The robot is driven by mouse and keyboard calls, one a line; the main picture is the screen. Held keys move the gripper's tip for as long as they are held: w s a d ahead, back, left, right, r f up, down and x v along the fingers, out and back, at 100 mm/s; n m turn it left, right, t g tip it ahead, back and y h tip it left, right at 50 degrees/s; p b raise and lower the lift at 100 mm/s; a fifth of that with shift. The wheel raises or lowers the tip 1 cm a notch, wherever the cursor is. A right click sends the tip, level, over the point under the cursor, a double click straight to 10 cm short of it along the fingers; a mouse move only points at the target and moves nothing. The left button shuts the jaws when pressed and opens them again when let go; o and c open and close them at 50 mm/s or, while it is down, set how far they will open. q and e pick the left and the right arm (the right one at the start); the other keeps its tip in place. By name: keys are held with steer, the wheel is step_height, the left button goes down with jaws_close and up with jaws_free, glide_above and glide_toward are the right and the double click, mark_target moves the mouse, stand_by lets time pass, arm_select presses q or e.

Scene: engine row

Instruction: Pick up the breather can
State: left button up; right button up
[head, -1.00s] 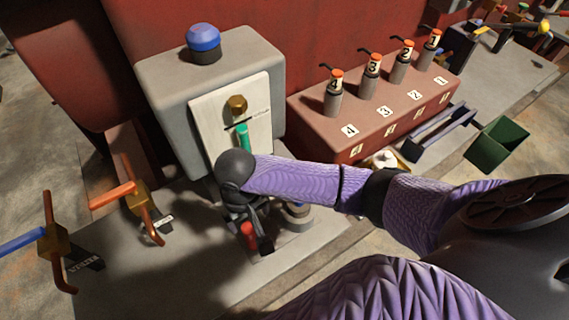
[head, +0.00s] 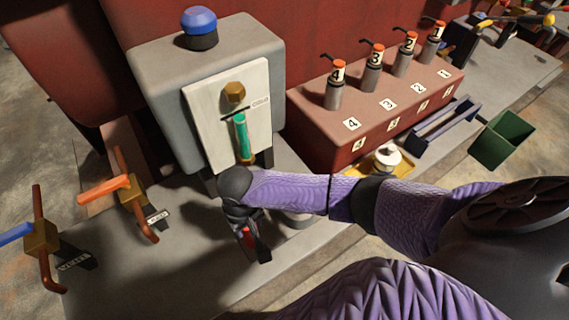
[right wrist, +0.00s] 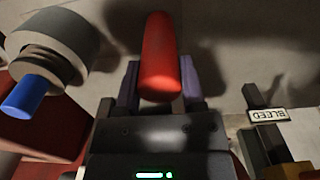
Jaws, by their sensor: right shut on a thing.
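A red cylinder (right wrist: 160,58), which I take to be the breather can, sits between the jaws of my right gripper (right wrist: 160,75) in the right wrist view. The jaws are shut on it, one finger on each side. In the head view my right gripper (head: 248,238) is over the grey slab in front of the grey engine box (head: 155,85), and only a little red shows beside it. I cannot tell whether the cylinder is clear of the slab. My left gripper is not in view.
A grey round fitting with a blue stub (right wrist: 52,52) stands left of the gripper in the right wrist view. Brass valves (head: 133,194) stand at left. A red block (head: 370,110) with numbered cans and a green bin (head: 503,140) are at right.

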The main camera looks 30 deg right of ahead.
jaws_close()
stand_by(0.9)
